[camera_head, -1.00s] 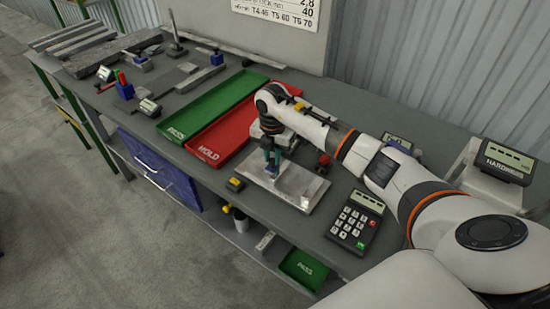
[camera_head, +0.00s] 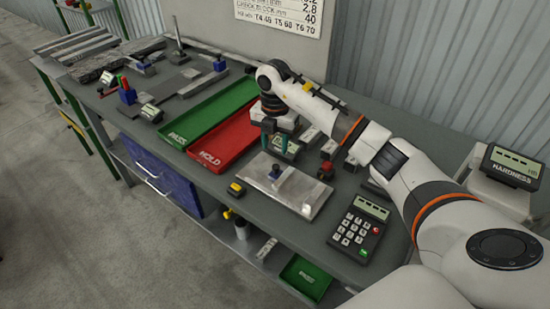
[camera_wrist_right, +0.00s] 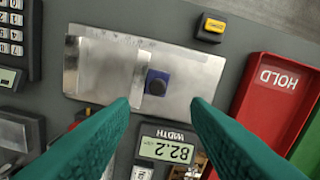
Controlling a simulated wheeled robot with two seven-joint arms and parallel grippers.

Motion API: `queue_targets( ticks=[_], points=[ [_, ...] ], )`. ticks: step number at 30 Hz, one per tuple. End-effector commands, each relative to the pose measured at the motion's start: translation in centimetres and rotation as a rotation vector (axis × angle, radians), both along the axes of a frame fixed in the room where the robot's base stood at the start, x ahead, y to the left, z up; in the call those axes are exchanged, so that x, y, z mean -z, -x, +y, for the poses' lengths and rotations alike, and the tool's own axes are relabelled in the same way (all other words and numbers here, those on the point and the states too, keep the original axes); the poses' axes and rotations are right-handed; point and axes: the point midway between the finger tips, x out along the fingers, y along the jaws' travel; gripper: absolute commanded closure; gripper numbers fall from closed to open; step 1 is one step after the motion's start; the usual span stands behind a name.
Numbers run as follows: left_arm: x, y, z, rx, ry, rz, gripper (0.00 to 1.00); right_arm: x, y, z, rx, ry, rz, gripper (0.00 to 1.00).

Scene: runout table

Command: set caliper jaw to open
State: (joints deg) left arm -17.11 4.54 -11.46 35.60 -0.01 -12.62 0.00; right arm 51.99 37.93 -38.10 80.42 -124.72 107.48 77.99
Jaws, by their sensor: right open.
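The caliper is a flat silver plate (camera_head: 307,195) on the bench, also seen in the right wrist view (camera_wrist_right: 198,72). On it a raised metal bar (camera_wrist_right: 139,78) stands beside a blue block with a black knob (camera_wrist_right: 157,83). In the head view the blue block (camera_head: 275,173) shows near the plate's left part. A strip (camera_wrist_right: 71,65) stands at the plate's left end in the wrist view. My right gripper (camera_head: 277,139) is open and empty, behind the blue block and apart from it. Its teal fingers (camera_wrist_right: 160,106) point toward the plate. My left gripper is out of view.
A display marked WIDTH (camera_wrist_right: 167,149) reads 82.2. Red HOLD (camera_head: 222,154) and green PASS (camera_head: 190,125) trays lie left of the plate. A keypad (camera_head: 356,228) stands right of it. A small yellow-topped box (camera_head: 236,188) sits at the front edge.

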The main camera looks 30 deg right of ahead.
Motion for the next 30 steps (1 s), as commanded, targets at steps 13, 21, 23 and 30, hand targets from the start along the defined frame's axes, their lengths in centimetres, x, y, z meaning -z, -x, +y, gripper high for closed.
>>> queue_targets(
  ticks=[13,21,23,30],
  points=[
    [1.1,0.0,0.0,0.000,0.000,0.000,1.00,-4.9,0.0,0.0,-0.001,0.001,0.001,0.57],
    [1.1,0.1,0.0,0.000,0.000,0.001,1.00,-4.9,0.0,0.0,-0.001,0.001,0.001,0.57],
    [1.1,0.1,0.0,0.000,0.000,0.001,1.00,-4.9,0.0,0.0,-0.001,0.001,0.001,0.57],
    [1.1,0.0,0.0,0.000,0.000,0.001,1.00,-4.9,0.0,0.0,-0.001,0.001,0.001,0.57]
  ],
)
